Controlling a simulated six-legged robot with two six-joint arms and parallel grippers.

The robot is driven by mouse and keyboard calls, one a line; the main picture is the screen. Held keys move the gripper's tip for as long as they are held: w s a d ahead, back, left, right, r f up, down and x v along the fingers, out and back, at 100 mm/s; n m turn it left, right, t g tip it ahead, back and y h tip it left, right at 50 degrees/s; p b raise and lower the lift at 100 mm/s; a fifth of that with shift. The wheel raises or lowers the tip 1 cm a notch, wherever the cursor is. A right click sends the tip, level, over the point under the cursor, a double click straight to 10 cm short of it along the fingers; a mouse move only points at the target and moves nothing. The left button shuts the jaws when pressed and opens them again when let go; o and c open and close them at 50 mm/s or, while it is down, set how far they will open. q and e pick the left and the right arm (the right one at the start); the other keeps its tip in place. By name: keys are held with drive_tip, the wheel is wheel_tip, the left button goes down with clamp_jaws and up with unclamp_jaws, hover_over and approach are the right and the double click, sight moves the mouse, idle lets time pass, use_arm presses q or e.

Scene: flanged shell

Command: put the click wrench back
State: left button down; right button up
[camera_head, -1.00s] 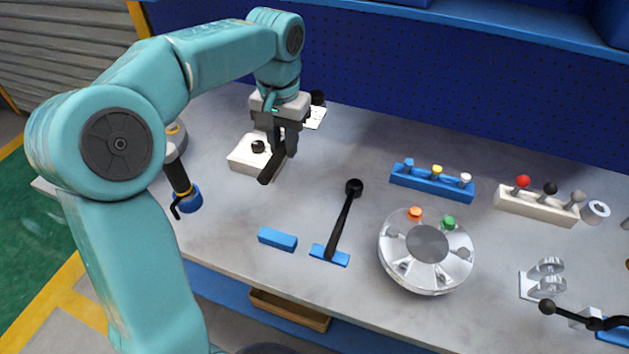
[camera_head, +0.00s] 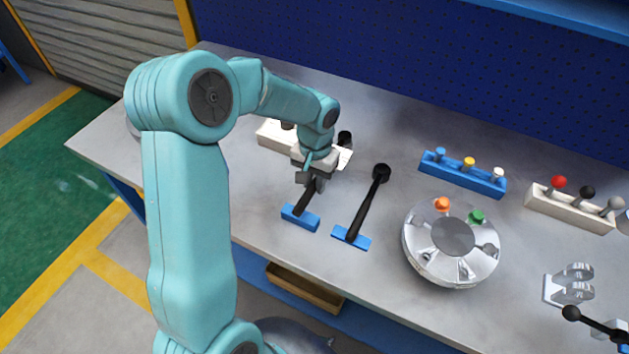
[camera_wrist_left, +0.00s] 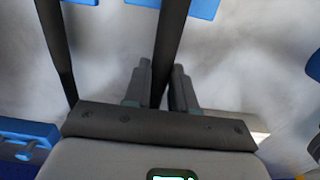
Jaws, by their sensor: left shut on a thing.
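My left gripper (camera_head: 311,180) is shut on a black bar-shaped wrench, which I take to be the click wrench (camera_head: 303,203). The wrench's lower end meets or hovers just over the left blue rest block (camera_head: 300,218); I cannot tell if it touches. Its upper part is hidden by the gripper. In the left wrist view the wrench (camera_wrist_left: 171,40) runs between the fingers (camera_wrist_left: 160,85) toward a blue block (camera_wrist_left: 203,8). A second black wrench (camera_head: 366,207) with a round head lies on the right blue rest block (camera_head: 350,237). My right gripper is not in view.
A silver flanged shell (camera_head: 422,257) with orange and green plugs stands right of the wrenches. A blue rack (camera_head: 462,178) and a white rack (camera_head: 570,212) hold coloured knobs behind it. A silver bracket (camera_head: 570,286) and another black tool (camera_head: 598,325) are at far right.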

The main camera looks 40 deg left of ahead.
use_arm(q)
drive_tip(key=shift+w+f, duration=0.15)
drive_tip(key=shift+f, duration=0.2)
drive_tip(key=shift+r, duration=0.1)
drive_tip(key=shift+f, duration=0.2)
drive_tip(key=c, duration=0.9)
unclamp_jaws()
drive_tip(key=shift+r, duration=0.15)
